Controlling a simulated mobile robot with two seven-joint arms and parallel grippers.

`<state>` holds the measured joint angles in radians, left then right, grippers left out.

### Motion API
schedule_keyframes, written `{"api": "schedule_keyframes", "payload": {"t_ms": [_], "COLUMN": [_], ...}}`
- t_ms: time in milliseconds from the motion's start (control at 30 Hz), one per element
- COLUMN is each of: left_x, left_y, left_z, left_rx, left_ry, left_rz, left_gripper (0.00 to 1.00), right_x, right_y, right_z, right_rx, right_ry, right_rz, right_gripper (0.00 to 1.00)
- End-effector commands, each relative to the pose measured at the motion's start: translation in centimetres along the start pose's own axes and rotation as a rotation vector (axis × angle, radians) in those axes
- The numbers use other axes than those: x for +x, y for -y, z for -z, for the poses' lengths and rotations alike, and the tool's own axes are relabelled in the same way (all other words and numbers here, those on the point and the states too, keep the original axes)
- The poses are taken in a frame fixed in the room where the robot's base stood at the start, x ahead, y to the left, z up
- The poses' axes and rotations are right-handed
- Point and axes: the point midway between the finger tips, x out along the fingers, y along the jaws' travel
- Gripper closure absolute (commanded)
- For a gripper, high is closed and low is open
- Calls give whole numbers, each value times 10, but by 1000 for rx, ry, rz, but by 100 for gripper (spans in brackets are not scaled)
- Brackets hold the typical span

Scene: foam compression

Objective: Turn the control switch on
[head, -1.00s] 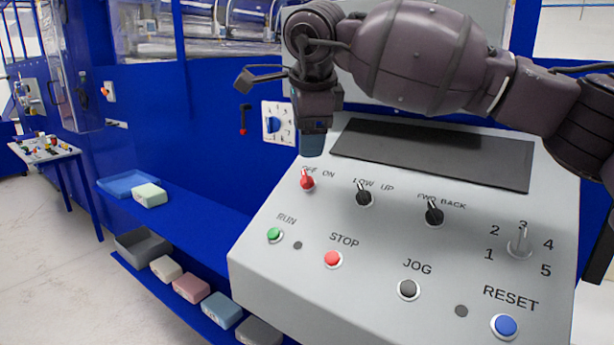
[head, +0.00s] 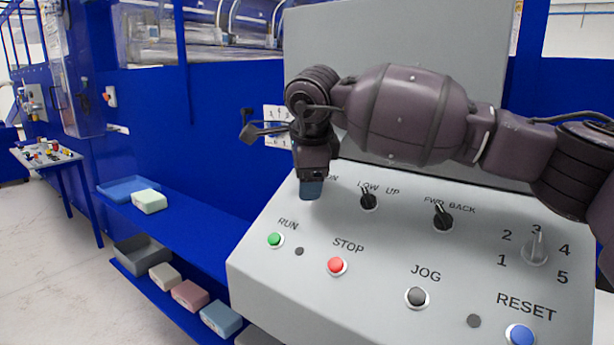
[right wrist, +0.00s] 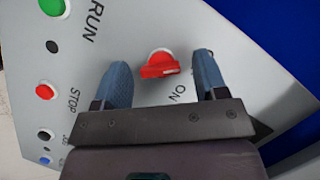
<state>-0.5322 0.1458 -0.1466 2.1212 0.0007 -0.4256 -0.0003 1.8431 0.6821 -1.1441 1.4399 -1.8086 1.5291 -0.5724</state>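The control switch (right wrist: 159,64) is a red knob on a white round base on the grey panel, beside the word ON in the right wrist view. In the head view it is hidden behind my right gripper (head: 311,190). In the right wrist view my right gripper (right wrist: 163,84) is open, with one blue fingertip on each side of the red knob and a gap on both sides. Whether the fingers have reached the knob's depth is hard to tell. My left gripper is not in view.
The sloped grey panel (head: 290,310) also carries a LOW UP switch (head: 368,200), a FWD BACK switch (head: 442,216), a green RUN button (head: 274,240), a red STOP button (head: 336,265) and a blue RESET button (head: 520,335). Foam blocks lie on blue shelves at left.

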Motion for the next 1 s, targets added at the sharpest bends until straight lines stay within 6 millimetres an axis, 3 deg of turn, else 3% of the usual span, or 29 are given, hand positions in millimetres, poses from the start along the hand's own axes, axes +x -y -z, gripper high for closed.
{"api": "schedule_keyframes", "payload": {"t_ms": [33,300,333,667,1000], "left_x": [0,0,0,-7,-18], "left_y": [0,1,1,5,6], "left_z": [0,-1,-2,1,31], "left_rx": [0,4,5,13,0], "left_ry": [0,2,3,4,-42], "left_rz": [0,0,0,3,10], "left_gripper": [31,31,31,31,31], "right_x": [0,0,0,-4,-9], "right_y": [0,0,0,0,0], "right_z": [0,0,0,0,0], "right_rx": [0,0,0,51,277], "right_ry": [0,0,0,-2,-1], "right_rz": [0,0,0,23,115], "right_gripper": [40,82,83,83,83]}}
